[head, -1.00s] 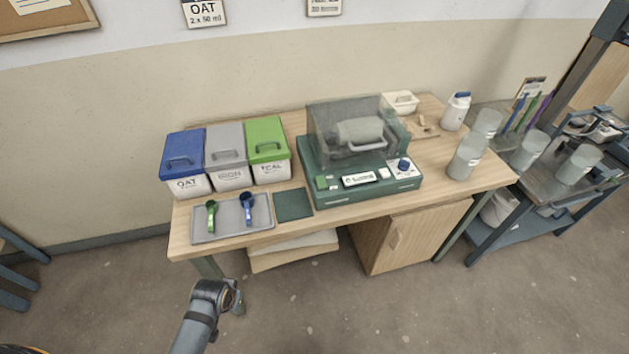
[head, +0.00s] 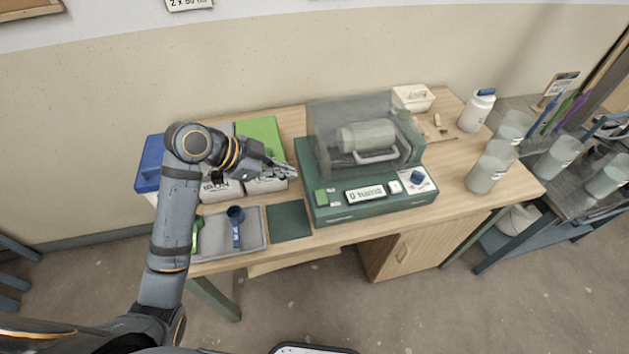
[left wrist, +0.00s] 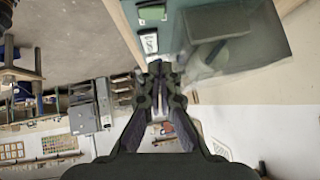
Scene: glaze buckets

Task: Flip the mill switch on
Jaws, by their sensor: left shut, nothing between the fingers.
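The mill (head: 330,213) is a dark green machine with a clear cover over a pale drum (head: 368,137). Its front panel has a green switch-like block (head: 321,197) at the left, a display (head: 366,193), a small white part (head: 395,187) and a blue knob (head: 417,177). I cannot tell the switch's position. My left gripper (head: 292,172) is shut and empty, above the bins and just left of the mill, apart from it. In the left wrist view, the shut fingers (left wrist: 160,70) point toward the display (left wrist: 150,42) and green block (left wrist: 152,12). My right gripper is out of view.
My left arm partly hides the bins with blue (head: 147,168) and green lids (head: 262,135). A grey tray (head: 254,232) with scoops and a green mat (head: 289,220) lie in front. Clear jars (head: 487,172) and a white bottle (head: 477,112) stand right of the mill.

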